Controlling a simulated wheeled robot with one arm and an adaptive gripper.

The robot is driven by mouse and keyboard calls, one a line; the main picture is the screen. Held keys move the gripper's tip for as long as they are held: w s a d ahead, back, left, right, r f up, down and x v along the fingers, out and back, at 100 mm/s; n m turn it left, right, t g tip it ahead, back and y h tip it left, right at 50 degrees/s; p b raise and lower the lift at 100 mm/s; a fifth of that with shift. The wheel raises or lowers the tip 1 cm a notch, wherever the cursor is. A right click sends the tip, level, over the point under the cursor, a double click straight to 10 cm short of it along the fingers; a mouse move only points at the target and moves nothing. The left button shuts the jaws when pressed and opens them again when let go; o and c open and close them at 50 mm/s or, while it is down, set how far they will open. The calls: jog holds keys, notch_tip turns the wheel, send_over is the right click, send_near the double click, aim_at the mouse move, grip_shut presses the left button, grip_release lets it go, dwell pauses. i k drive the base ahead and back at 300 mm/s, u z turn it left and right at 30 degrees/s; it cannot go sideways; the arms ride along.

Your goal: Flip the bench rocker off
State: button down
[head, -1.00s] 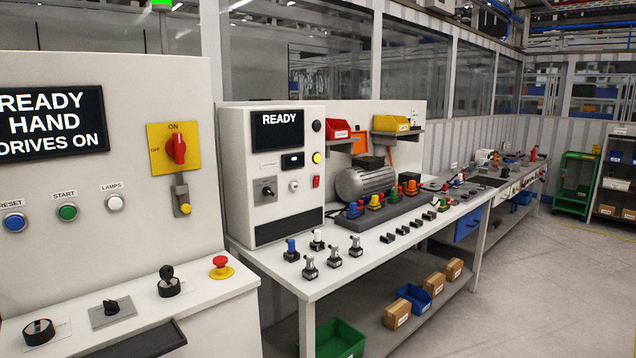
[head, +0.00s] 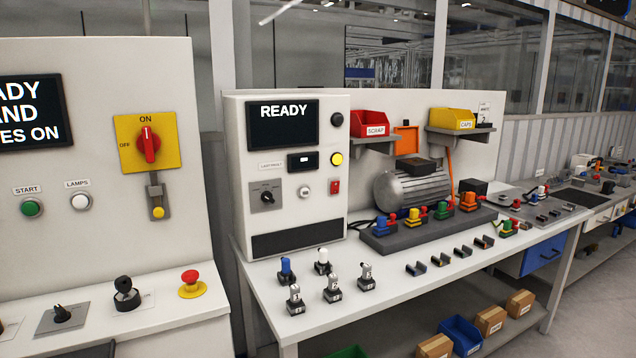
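The bench test panel (head: 235,150) is a white upright box with a screen reading READY (head: 283,124). A small red rocker switch (head: 335,187) is at the lower right of its face. It is too small to tell which side is pressed. A wider black switch or socket with a light centre (head: 303,161) sits below the screen. A grey selector knob (head: 267,196), a round white-ringed part (head: 305,191), a yellow button (head: 337,159) and a black knob (head: 337,119) share the face. My gripper is not in view.
A white bench (head: 400,291) carries the panel, a motor (head: 413,188) and several small connectors in front. At left, a console holds a red rotary switch (head: 150,145) and a red mushroom button (head: 192,284). Boxes lie on the bench's lower shelf.

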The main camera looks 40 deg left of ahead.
aim_at(335, 186)
jog(key=u, duration=0.65)
jog(key=i, duration=1.15)
jog(key=u, duration=1.75)
jog(key=i, duration=0.5)
jog(key=u, duration=0.45)
